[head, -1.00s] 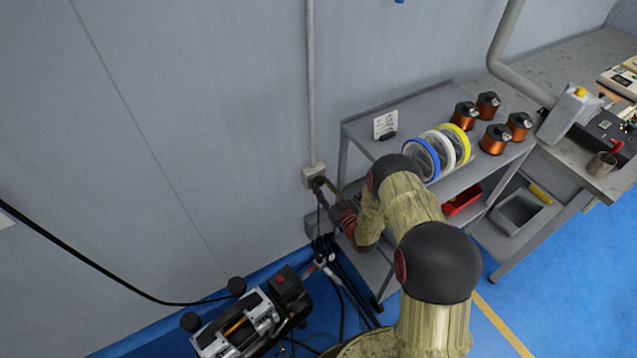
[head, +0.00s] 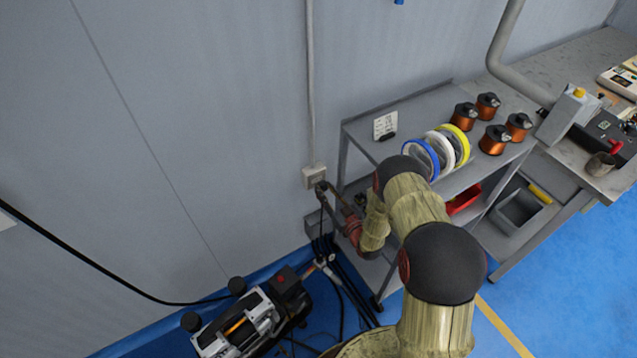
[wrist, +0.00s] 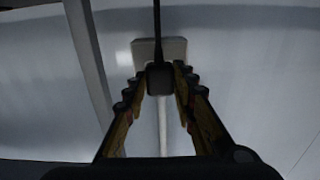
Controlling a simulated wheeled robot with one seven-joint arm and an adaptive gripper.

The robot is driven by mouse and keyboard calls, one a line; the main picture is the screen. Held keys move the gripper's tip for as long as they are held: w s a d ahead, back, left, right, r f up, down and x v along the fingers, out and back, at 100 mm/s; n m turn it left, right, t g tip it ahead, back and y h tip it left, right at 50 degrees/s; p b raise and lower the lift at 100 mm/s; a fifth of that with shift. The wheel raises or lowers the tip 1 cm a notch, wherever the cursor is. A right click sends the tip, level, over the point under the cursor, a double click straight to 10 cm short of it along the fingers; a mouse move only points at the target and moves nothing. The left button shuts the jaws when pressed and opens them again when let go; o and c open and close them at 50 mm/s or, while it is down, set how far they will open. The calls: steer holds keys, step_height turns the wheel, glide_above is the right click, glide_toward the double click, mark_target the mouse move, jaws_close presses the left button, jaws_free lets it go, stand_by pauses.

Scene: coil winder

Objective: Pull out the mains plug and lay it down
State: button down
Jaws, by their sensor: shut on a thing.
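The mains plug (wrist: 160,80) is a dark block between my fingertips in the wrist view, with its black cord (wrist: 157,25) running to the top of that picture. My gripper (wrist: 159,86) is shut on it. Behind the plug is the pale wall socket (wrist: 174,46), which also shows in the head view (head: 313,173) at the foot of a conduit. In the head view my gripper (head: 322,187) is at the socket's lower right. Whether the plug's pins are clear of the socket cannot be seen.
A grey shelf unit (head: 362,129) with tape rolls (head: 440,150) and copper coils (head: 494,139) stands close to the right of my gripper. A machine (head: 243,326) and dark cables (head: 341,279) are on the blue floor below. The wall left of the socket is bare.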

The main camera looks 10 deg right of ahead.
mark_target(325, 189)
steer(key=shift+v, duration=1.75)
